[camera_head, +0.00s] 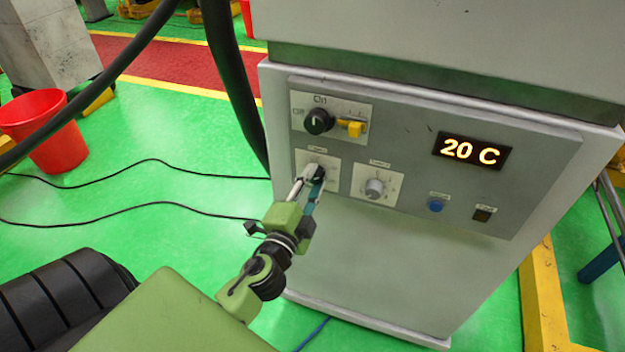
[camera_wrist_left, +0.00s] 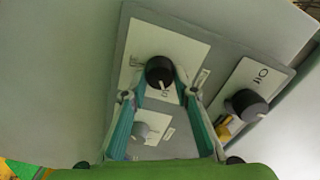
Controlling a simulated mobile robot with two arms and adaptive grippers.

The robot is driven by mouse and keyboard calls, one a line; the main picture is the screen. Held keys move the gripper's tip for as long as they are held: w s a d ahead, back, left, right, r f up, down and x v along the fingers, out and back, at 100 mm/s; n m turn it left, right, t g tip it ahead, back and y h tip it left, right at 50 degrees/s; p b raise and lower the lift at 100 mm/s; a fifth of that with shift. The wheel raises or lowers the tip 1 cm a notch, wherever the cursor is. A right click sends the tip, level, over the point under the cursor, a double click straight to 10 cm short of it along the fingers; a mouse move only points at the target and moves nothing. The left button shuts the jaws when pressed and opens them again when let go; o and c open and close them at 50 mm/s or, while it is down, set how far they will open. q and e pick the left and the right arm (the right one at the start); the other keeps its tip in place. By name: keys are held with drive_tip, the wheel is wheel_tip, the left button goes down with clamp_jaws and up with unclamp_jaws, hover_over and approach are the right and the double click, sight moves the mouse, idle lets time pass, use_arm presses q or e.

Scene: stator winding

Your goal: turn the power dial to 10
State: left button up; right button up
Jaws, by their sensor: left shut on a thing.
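My left gripper (camera_head: 313,176) reaches the control panel from the lower left and is shut on a dark round dial, the left one of the lower pair. In the left wrist view this black dial (camera_wrist_left: 160,72) sits between the teal-lined fingers of my left gripper (camera_wrist_left: 160,80), on a white plate with a pale mark on its face. The dial's label is too small to read for sure, and the fingers hide part of its scale. My right gripper is not in view.
A black On/Off switch (camera_head: 319,121) with a yellow piece (camera_head: 352,128) sits above. A grey dial (camera_head: 375,187) is to the right, then a blue button (camera_head: 435,205). The display (camera_head: 471,151) reads 20 C. A thick black cable (camera_head: 232,85) hangs left of the cabinet.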

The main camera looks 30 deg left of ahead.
use_arm(q)
drive_tip(key=shift+m, duration=0.5)
drive_tip(key=o, duration=1.1)
drive_tip(key=v, duration=0.7)
drive_tip(key=shift+s, duration=0.25)
drive_tip(key=shift+f, duration=0.1)
